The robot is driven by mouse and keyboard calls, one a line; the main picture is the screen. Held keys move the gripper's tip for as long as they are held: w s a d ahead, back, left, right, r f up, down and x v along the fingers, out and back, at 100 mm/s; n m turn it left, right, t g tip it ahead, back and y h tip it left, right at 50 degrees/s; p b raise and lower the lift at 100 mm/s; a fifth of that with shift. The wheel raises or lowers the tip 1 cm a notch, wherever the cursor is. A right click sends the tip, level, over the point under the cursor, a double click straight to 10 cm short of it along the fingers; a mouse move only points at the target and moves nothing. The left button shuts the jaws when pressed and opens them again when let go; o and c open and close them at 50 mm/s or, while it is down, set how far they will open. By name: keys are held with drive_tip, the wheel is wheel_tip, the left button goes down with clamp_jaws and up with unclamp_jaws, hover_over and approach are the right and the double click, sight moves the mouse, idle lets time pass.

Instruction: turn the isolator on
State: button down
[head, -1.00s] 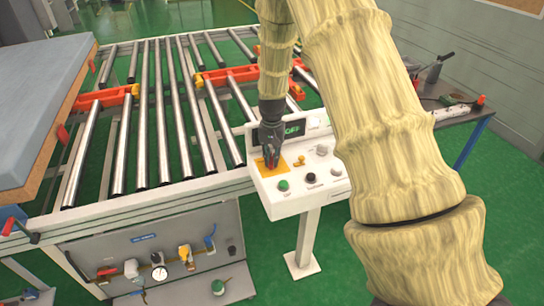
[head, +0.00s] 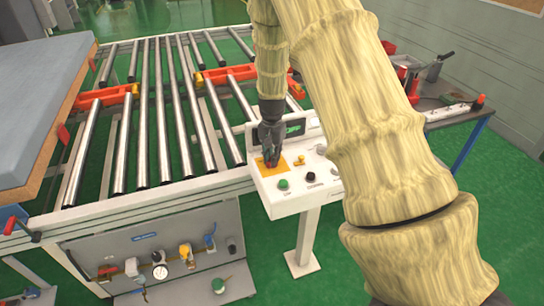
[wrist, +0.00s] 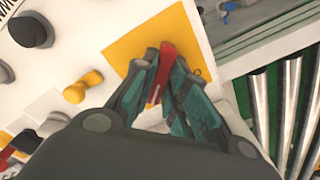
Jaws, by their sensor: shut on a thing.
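The isolator is a red handle (wrist: 166,68) on a yellow plate (wrist: 122,48) on the white control panel. In the head view the yellow plate (head: 266,179) lies at the panel's left, and the red handle is mostly hidden by my gripper. My gripper (head: 270,158) reaches down onto it from above. In the wrist view my gripper (wrist: 165,75) has its fingers on both sides of the red handle and is shut on it. The handle's lower part is partly hidden between the fingers.
The white control panel (head: 290,205) on a post also bears a green button (head: 283,184), a black knob (head: 310,177) and a small yellow knob (wrist: 83,87).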

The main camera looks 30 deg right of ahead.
drive_tip(key=shift+w+d+r, duration=0.15)
drive_tip(key=c, duration=1.4)
unclamp_jaws()
drive_tip(key=shift+c, duration=0.2)
wheel_tip(320, 180, up, 12)
